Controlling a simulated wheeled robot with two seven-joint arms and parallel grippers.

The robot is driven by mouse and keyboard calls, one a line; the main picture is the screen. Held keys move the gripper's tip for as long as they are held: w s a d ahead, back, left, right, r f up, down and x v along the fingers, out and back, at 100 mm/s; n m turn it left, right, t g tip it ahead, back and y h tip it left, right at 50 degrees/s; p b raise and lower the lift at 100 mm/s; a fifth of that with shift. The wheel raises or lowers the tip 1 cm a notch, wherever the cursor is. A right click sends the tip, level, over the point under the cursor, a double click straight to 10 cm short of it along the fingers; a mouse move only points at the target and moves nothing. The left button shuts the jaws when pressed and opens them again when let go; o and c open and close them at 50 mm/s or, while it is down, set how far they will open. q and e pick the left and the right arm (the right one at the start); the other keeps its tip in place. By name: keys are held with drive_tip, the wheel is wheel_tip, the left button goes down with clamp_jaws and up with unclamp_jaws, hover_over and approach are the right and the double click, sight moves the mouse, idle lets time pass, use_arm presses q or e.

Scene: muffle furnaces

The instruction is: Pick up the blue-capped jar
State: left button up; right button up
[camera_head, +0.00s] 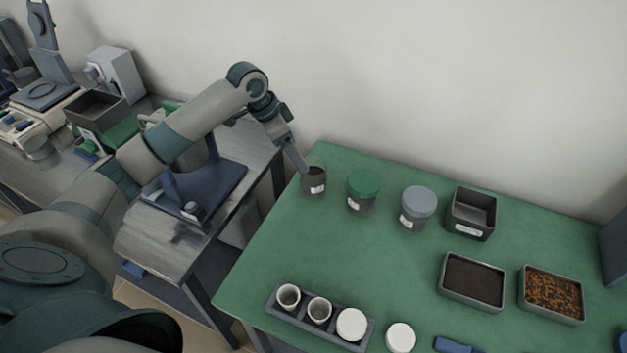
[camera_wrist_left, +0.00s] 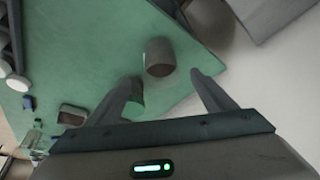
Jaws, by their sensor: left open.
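The blue-capped jar (camera_head: 418,203) stands upright on the green table, third in the row of jars, with a grey-blue lid. The green-capped jar (camera_head: 363,188) stands left of it. A jar with a dark brown top (camera_head: 314,180) is at the left end of the row. My left gripper (camera_head: 303,166) is by this leftmost jar, away from the blue-capped one. In the left wrist view, the open fingers (camera_wrist_left: 168,84) point towards a dark-topped jar (camera_wrist_left: 159,57), apart from it. My right gripper is not in view.
A grey bin (camera_head: 472,212) stands right of the jars. A tray of dark soil (camera_head: 472,279) and a tray of brown grains (camera_head: 552,293) lie on the right. A rack (camera_head: 275,308) with cups is at the front. The middle of the green table is clear.

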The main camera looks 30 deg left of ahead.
use_arm(q)
drive_tip(key=shift+o, duration=0.5)
drive_tip(key=n, duration=0.2)
drive_tip(key=w+n+b, duration=0.1)
drive_tip(key=n, duration=0.1)
drive_tip(key=d+n+g, duration=0.1)
drive_tip(key=n, duration=0.1)
drive_tip(key=shift+w+f+n+y+b, duration=0.15)
drive_tip(key=shift+w+n+y+b, duration=0.15)
drive_tip(key=shift+w+n+b, duration=0.1)
drive_tip(key=shift+w+d+r+n+g+y+b, duration=0.3)
drive_tip(key=shift+w+r+n+g+y+b, duration=0.25)
drive_tip(key=shift+n, duration=2.8)
drive_tip(key=shift+w+d+r+n+g+y+b, duration=0.3)
drive_tip(key=shift+w+r+n+b, duration=0.3)
drive_tip(key=shift+n, duration=2.8)
drive_tip(key=shift+w+d+r+n+g+y+b, duration=0.35)
drive_tip(key=shift+r+n+b, duration=0.4)
drive_tip(key=shift+n, duration=2.6)
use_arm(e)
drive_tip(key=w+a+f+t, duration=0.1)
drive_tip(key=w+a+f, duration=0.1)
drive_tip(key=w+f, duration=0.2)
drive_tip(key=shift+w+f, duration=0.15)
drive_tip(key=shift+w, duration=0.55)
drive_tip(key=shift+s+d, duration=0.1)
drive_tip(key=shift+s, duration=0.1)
use_arm(q)
drive_tip(key=shift+f, duration=0.1)
